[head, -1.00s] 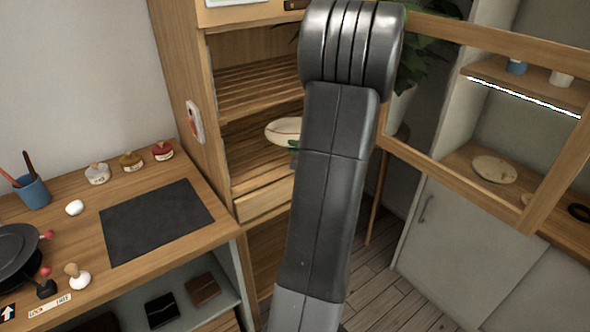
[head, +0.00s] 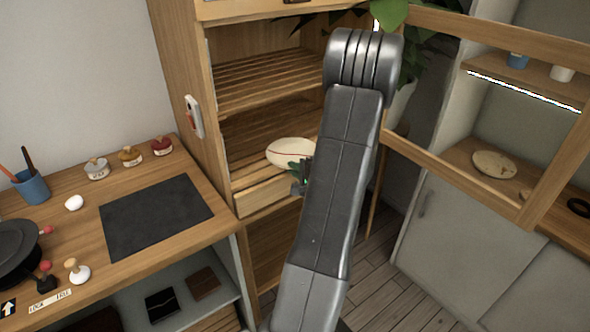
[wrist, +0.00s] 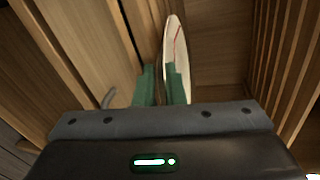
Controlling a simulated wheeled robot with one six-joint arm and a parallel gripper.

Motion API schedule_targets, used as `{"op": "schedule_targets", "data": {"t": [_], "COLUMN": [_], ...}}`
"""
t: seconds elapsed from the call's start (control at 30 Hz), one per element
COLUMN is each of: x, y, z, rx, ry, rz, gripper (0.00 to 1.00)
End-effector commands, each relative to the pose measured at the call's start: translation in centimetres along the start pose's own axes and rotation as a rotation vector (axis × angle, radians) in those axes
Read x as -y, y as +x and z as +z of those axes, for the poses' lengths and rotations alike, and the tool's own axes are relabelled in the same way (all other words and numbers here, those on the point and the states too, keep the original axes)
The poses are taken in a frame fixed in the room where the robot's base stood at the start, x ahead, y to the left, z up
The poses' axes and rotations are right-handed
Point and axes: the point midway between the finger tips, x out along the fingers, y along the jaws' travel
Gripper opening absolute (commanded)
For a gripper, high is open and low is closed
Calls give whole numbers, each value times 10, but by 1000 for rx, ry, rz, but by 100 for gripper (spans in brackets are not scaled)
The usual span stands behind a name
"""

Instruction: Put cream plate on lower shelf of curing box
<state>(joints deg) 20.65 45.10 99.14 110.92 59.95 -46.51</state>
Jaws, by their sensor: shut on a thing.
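The cream plate (head: 288,150) has a thin red seam and sits at the open front of the curing box (head: 176,95), at the height of the lower slatted shelf (head: 245,140). I cannot tell whether it touches the slats. My gripper (head: 304,172) is mostly hidden behind my forearm. In the wrist view, the green fingers of my gripper (wrist: 161,75) are shut on the edge of the plate (wrist: 179,55), which looks edge-on there, with slats on both sides. The upper slatted shelf (head: 262,86) looks empty.
The open glazed door (head: 455,180) of the box stands out to the right. A drawer (head: 262,194) lies below the lower shelf. A leafy plant (head: 395,15) is behind the door. The worktop at left holds a dark mat (head: 155,218) and several stamps and jars.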

Motion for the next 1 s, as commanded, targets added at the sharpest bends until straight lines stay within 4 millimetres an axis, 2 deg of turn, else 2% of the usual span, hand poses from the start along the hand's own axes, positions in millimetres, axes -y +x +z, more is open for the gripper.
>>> {"op": "schedule_targets", "data": {"t": [0.23,0.27,0.37,0.77,1.0], "x": [-3,-2,-2,3,-1], "y": [1,0,0,-1,-49], "z": [-1,0,0,0,-2], "rx": [0,0,0,0,-6], "ry": [-1,-1,0,0,-1], "rz": [-1,0,0,1,-1], "gripper": [0,13,32,32,32]}}
